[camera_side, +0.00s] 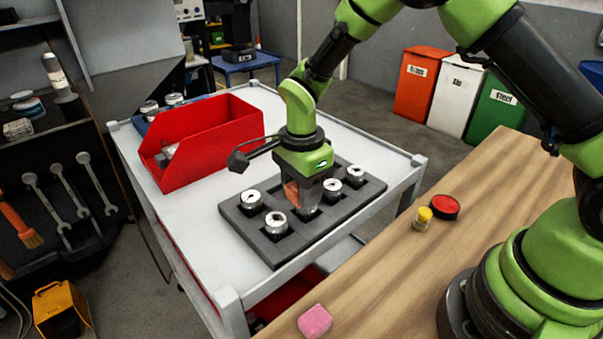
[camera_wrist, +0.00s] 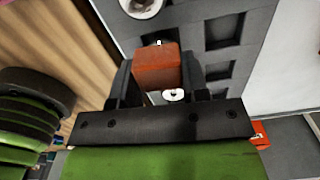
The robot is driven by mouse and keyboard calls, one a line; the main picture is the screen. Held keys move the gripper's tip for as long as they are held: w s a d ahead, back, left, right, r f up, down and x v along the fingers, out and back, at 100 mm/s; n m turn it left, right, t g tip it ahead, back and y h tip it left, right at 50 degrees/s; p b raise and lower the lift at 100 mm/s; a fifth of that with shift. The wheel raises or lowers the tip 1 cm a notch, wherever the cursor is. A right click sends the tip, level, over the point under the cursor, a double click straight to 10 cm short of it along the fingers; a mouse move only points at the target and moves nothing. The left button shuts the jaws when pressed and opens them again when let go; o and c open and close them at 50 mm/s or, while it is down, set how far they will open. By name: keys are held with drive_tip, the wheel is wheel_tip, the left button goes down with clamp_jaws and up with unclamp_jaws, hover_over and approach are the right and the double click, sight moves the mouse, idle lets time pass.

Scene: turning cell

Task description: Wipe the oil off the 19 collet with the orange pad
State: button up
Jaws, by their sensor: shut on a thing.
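My gripper (camera_side: 305,197) is shut on the orange pad (camera_side: 291,193), a small block that also shows between the fingers in the wrist view (camera_wrist: 157,66). The gripper points down, low over a dark grey tray (camera_side: 273,257) with square pockets. Several silver collets stand in the tray, among them a front one (camera_side: 276,223), a left one (camera_side: 251,199) and two at the right. One collet (camera_wrist: 174,95) shows beside the pad, between the fingers, in the wrist view. I cannot read which is the 19 collet, nor tell whether the pad touches one.
A red open bin (camera_side: 205,145) stands behind the tray on the white cart (camera_side: 365,145). A pink block (camera_side: 315,321), a yellow-topped jar (camera_side: 422,217) and a red button (camera_side: 445,206) are on the wooden bench (camera_side: 400,290). The cart's right side is clear.

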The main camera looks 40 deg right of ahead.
drive_tip(key=shift+d+f, duration=0.35)
drive_tip(key=shift+d, duration=0.3)
drive_tip(key=shift+d+f, duration=0.35)
drive_tip(key=shift+d, duration=0.3)
drive_tip(key=shift+c, duration=0.4)
drive_tip(key=shift+d+r, duration=0.1)
drive_tip(key=shift+d, duration=0.3)
drive_tip(key=shift+a, duration=1.6)
drive_tip(key=shift+a+r, duration=0.1)
drive_tip(key=shift+r, duration=3.95)
